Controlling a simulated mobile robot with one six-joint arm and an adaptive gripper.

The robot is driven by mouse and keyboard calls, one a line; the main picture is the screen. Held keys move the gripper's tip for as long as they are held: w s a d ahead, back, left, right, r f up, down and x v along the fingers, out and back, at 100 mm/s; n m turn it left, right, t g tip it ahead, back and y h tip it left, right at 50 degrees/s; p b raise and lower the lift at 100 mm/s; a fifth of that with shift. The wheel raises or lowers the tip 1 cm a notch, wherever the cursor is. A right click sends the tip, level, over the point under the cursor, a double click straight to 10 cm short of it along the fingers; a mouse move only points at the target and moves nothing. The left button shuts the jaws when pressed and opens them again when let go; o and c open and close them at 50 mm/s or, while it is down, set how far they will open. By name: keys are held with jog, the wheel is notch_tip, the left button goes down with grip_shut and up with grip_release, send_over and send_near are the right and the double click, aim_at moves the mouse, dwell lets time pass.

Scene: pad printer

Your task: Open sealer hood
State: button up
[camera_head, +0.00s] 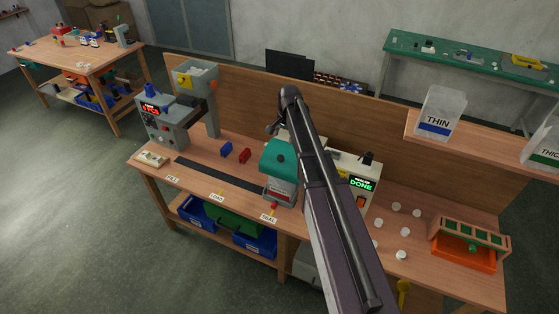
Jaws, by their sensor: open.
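The sealer's teal hood (280,160) sits on the grey-white sealer body (281,190) at the middle of the bench, behind the SEAL label (268,218). The hood looks lowered. A screen (362,184) to its right glows green and reads DONE. My arm crosses the view from the bottom and covers the sealer's right side. My gripper (272,128) shows only as a small dark part at the arm's far end, above the hood in the picture. It is open, and its fingers are hard to make out. No contact with the hood shows.
A dark conveyor strip (219,175) runs left from the sealer. Blue (226,149) and red (245,155) blocks lie behind it. A grey machine (163,122) stands at left. Several white caps (401,255) and an orange rack (465,255) are at right, below a shelf with a THIN bin (440,110).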

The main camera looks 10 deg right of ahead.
aim_at(280, 157)
jog(key=shift+w+a+f+b, duration=0.15)
jog(key=shift+w+f+b, duration=0.05)
jog(key=shift+f+b, duration=1.75)
jog(key=shift+w+a+f+b, duration=0.15)
jog(key=shift+a+f+b, duration=0.05)
jog(key=shift+f+b, duration=1.75)
jog(key=shift+w+a+f+b, duration=0.15)
jog(key=shift+w+f+b, duration=0.05)
jog(key=shift+f+b, duration=1.75)
jog(key=shift+f, duration=0.1)
grip_shut()
jog(key=shift+a, duration=0.15)
